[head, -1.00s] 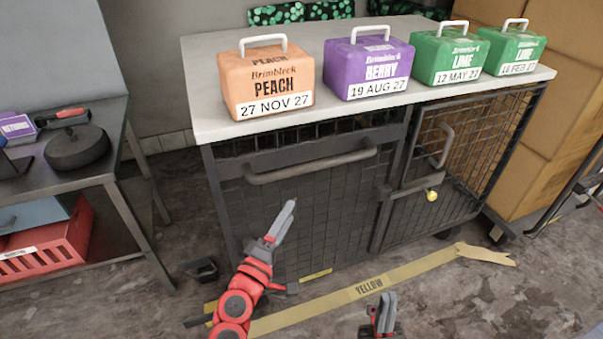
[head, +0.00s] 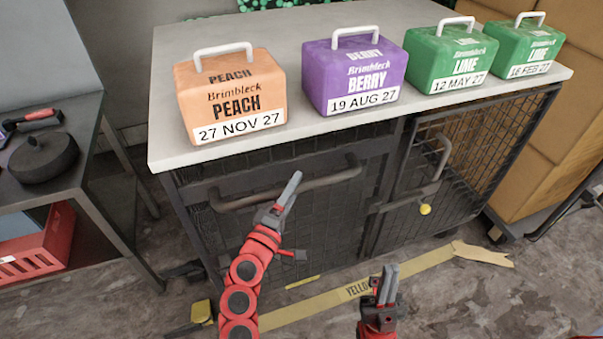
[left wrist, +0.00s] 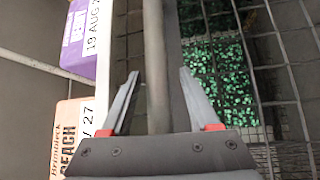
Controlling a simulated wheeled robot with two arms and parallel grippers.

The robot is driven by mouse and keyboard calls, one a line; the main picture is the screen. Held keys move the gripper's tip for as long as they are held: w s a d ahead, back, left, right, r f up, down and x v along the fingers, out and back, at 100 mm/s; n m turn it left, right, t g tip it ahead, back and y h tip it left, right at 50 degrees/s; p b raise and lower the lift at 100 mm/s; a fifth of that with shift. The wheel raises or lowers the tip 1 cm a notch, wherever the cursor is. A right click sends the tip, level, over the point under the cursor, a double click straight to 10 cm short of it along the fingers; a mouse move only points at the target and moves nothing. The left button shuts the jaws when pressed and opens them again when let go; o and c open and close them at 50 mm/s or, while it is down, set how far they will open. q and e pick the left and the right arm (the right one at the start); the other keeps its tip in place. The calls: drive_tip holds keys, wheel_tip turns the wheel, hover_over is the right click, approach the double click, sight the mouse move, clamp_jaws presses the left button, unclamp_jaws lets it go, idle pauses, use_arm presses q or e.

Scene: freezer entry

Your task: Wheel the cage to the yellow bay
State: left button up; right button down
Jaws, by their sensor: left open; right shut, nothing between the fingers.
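The cage (head: 313,235) is a dark wire-mesh trolley with a pale flat top (head: 300,30) and a grey push bar (head: 240,196) across its front left. Yellow tape (head: 415,265) with the word YELLOW, partly hidden by my right gripper, lies on the floor along the cage's near side. My left gripper (head: 292,187) is at the push bar in the head view. In the left wrist view its open fingers (left wrist: 158,73) stand on either side of the bar (left wrist: 156,60), which is not gripped. My right gripper (head: 388,272) is shut and empty, low in front of the cage.
Orange (head: 230,105), purple (head: 354,80) and two green tubs stand on the cage top. Brown cartons (head: 530,145) are close behind at right. Open floor lies in front.

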use_arm(q)
drive_tip(key=shift+w, duration=0.1)
drive_tip(key=shift+s+r, duration=0.15)
drive_tip(key=shift+s, duration=0.05)
drive_tip(key=shift+a, duration=0.1)
drive_tip(key=shift+c, duration=1.1)
clamp_jaws()
